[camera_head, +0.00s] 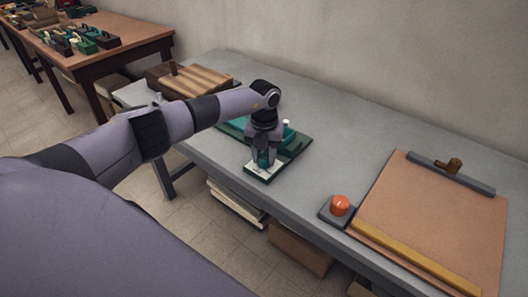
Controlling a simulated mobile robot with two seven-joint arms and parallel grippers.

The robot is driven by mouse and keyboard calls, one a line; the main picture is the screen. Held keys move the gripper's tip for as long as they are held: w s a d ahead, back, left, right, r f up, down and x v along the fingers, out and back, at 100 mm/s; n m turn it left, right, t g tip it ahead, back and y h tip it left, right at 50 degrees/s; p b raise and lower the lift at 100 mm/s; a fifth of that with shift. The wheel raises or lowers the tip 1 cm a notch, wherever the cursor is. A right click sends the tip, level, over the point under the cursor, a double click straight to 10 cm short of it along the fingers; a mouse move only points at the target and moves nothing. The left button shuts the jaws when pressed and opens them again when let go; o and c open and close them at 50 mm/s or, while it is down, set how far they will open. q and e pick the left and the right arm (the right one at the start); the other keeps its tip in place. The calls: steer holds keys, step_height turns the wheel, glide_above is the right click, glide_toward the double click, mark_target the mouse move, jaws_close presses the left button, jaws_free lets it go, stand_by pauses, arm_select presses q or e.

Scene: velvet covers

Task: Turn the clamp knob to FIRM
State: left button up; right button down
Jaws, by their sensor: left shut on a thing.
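A green clamp device with a dark green base (294,150) stands on the grey table, partly behind my left arm. A white plate (262,172) lies at its near end. My left gripper (264,163) points down over this plate and is shut on the clamp knob, which the fingers and wrist mostly hide. The knob's setting and any FIRM mark are too small or covered to read. My right gripper is not in view.
A red button on a dark block (339,207) and a brown board with a clip (440,215) lie at the right of the grey table (330,125). A striped wooden block (195,82) lies at the far left. The middle is clear. A wall runs behind.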

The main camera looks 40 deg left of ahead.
mark_target(264, 156)
arm_select(q)
steer(key=shift+w+r+n, duration=0.1)
steer(key=shift+r+n, duration=0.05)
steer(key=shift+n, duration=0.65)
steer(key=shift+p, duration=0.3)
steer(key=o, duration=1)
steer(key=shift+o, duration=0.2)
step_height(264, 156, up, 7)
steer(key=shift+r, duration=0.1)
